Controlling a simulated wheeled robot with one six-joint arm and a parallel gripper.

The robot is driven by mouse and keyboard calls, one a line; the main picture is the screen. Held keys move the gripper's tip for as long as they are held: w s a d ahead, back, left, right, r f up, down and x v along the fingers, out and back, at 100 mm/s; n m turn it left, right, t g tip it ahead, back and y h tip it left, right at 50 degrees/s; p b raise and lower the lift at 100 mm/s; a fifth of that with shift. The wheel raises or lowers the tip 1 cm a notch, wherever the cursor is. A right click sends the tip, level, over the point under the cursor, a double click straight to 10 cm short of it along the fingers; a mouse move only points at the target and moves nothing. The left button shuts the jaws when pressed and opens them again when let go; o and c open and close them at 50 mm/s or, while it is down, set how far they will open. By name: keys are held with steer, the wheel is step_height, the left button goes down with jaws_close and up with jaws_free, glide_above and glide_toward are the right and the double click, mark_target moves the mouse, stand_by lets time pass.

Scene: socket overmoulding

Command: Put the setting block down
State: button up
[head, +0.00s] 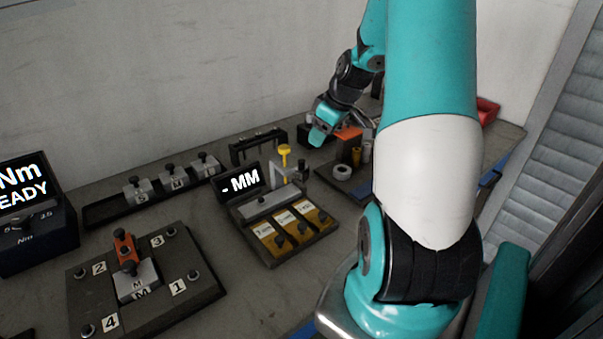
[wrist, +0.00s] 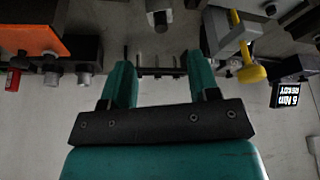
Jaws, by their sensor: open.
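Several setting blocks in brass colour with white labels and dark knobs lie side by side in the dark tray (head: 262,252) of the gauge station. They are a left block (head: 270,240), a middle block (head: 290,228) and a right block (head: 313,216). I cannot read their labels surely. My gripper (head: 322,137) is beyond and above the station, near the back wall. In the wrist view my gripper (wrist: 160,82) shows two teal fingers spread apart with nothing between them. No setting block shows clearly in the wrist view.
The station has a "- MM" display (head: 241,182) and a yellow-topped post (head: 284,151). An orange-topped block (head: 348,133) and small rings (head: 342,172) stand under my arm. A numbered plate (head: 190,300) holds a block marked M. A rack (head: 105,210) lies behind.

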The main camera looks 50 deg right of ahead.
mark_target(302, 167)
steer(key=x, duration=0.9)
steer(key=shift+a+p, duration=0.1)
steer(key=shift+p, duration=0.2)
steer(key=shift+w+p+x, duration=0.15)
steer(key=shift+p+x, duration=0.15)
steer(key=shift+x, duration=1.05)
steer(key=shift+w+p+x, duration=0.15)
steer(key=shift+p+x, duration=0.1)
steer(key=shift+x, duration=1.1)
steer(key=shift+r, duration=0.2)
steer(key=c, duration=1)
